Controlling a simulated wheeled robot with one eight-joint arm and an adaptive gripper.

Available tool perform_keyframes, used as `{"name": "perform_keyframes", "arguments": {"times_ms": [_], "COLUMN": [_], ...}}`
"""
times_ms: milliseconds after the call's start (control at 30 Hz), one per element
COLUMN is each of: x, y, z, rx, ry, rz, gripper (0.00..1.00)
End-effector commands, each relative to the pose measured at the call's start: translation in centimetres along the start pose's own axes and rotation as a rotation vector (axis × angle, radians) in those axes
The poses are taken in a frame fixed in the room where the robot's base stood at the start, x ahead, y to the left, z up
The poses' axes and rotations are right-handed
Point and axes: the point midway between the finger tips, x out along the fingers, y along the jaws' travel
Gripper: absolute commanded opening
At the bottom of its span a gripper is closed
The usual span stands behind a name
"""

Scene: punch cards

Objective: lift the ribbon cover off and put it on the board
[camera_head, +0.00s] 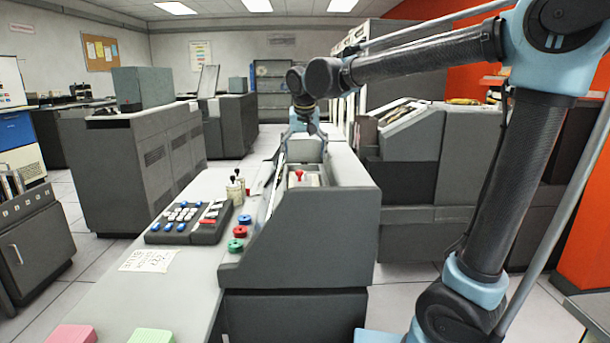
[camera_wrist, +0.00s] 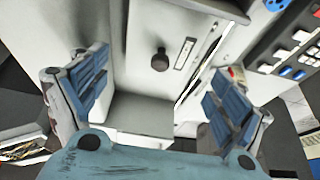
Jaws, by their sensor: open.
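A light grey panel (camera_wrist: 140,35) with a dark round knob (camera_wrist: 160,60) and a small label fills the middle of the wrist view; it looks like the ribbon cover. My gripper (camera_wrist: 160,72) is open, its blue-padded fingers wide apart on either side of the knob in the picture, not seen touching it. In the head view my gripper (camera_head: 305,126) hangs over the far end of the grey machine (camera_head: 300,230), above a pale grey box-like part (camera_head: 304,150). I cannot tell which surface is the board.
A keypad (camera_head: 190,221) with blue, white and red keys sits on the desk (camera_head: 185,280) left of the machine. Red, green and blue spools (camera_head: 240,231) and small jars (camera_head: 236,189) stand beside it. A paper note (camera_head: 149,260) lies on bare desk.

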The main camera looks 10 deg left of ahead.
Motion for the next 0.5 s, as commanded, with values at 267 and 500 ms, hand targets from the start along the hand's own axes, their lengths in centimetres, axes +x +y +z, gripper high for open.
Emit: {"name": "perform_keyframes", "arguments": {"times_ms": [267, 500], "x": [3.1, 5.1], "y": [0.1, 0.1], "z": [0.1, 0.0], "rx": [0.002, 0.001], "ry": [0.0, 0.0], "rz": [0.0, 0.0], "gripper": [0.9, 0.9]}}
